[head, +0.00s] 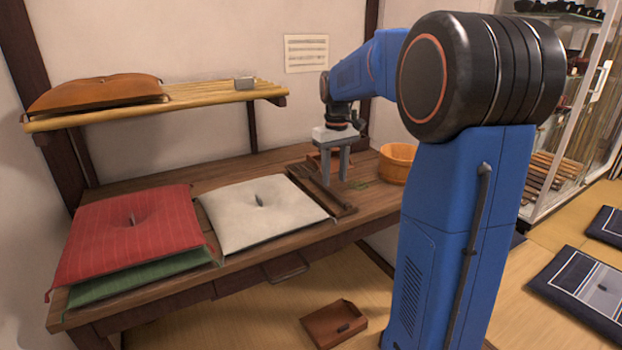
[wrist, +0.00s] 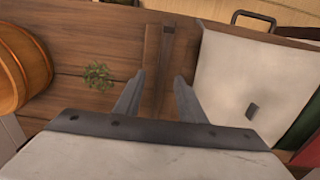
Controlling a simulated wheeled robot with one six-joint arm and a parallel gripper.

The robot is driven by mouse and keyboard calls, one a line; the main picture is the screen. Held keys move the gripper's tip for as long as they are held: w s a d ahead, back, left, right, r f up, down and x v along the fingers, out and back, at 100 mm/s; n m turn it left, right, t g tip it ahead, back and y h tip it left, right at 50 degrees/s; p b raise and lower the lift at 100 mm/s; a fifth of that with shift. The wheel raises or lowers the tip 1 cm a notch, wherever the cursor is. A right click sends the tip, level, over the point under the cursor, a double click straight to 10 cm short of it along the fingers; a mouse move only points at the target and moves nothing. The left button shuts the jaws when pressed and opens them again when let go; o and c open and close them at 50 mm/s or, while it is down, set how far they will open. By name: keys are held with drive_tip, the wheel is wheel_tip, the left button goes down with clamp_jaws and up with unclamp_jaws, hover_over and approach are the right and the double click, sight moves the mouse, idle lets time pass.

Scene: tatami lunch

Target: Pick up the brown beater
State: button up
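A long, narrow brown wooden piece, which looks like the brown beater (head: 322,194), lies on the wooden table beside the white cushion. In the wrist view the beater (wrist: 167,62) runs away between my two fingers, with a darker far end. I cannot tell clearly whether it is one piece or two lying side by side. My gripper (head: 335,183) points down over it, with its fingers apart and nothing visible between them. In the wrist view my gripper (wrist: 160,76) has one fingertip on each side of the wood. The gap in height is hard to judge.
A white cushion (head: 262,213) and a red cushion (head: 130,232) lie left of the beater. A round wooden tub (head: 397,163) stands to the right. A green sprig (wrist: 98,75) lies near the fingers. A shelf (head: 215,93) hangs above the table's left part.

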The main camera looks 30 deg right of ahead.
sight(332, 191)
drive_tip(key=shift+w+a+f, duration=0.1)
drive_tip(key=shift+f, duration=1)
drive_tip(key=shift+w+a+f, duration=0.1)
drive_tip(key=shift+f, duration=1)
clamp_jaws()
drive_tip(key=shift+r, duration=0.15)
